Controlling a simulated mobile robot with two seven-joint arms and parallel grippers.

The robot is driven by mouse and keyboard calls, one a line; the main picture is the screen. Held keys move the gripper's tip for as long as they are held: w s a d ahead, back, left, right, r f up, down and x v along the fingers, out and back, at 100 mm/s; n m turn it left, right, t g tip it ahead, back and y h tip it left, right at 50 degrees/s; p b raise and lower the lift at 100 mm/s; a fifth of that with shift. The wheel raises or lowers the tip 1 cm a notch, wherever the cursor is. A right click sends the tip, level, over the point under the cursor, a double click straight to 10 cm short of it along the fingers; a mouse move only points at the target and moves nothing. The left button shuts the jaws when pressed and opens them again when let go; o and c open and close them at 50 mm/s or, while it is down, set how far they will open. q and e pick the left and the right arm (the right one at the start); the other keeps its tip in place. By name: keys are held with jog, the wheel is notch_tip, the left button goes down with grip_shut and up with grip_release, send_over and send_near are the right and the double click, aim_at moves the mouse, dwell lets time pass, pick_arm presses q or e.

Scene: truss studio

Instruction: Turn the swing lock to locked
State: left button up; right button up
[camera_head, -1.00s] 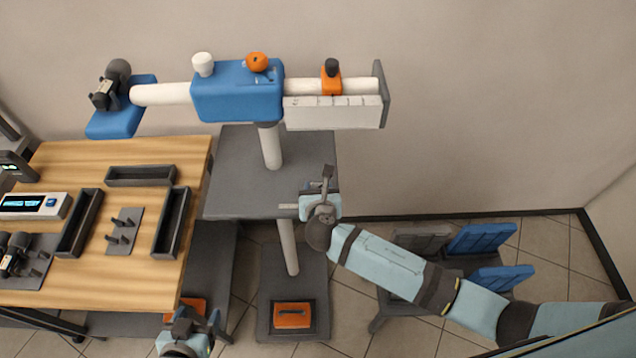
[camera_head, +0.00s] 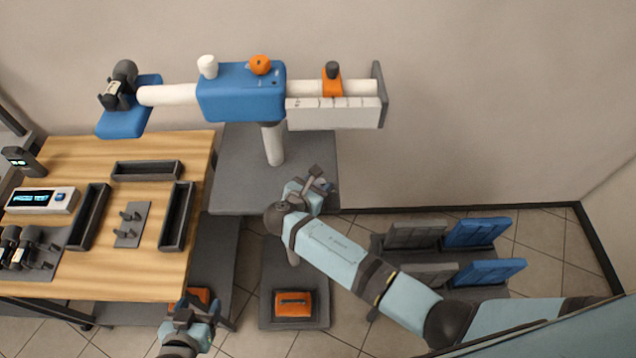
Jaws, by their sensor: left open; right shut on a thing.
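A blue housing (camera_head: 240,97) on a white beam carries an orange knob (camera_head: 260,65) and a white knob (camera_head: 207,66) on top. Farther right, an orange collar (camera_head: 332,86) with a dark knob sits on the beam. I cannot tell which of these is the swing lock. My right gripper (camera_head: 318,180) is below the beam, by the grey column platform's front right corner, apart from the knobs. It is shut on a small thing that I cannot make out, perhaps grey. My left gripper (camera_head: 202,306) is open at the bottom, low beside the wooden table.
A wooden table (camera_head: 150,268) with dark trays and small devices stands at left. A grey platform (camera_head: 240,180) surrounds the column. An orange pedal (camera_head: 294,304) lies on the floor base. Blue and grey panels (camera_head: 478,233) stand at right. The wall beyond is bare.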

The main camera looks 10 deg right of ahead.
dwell(0.4)
jog(key=o, duration=0.9)
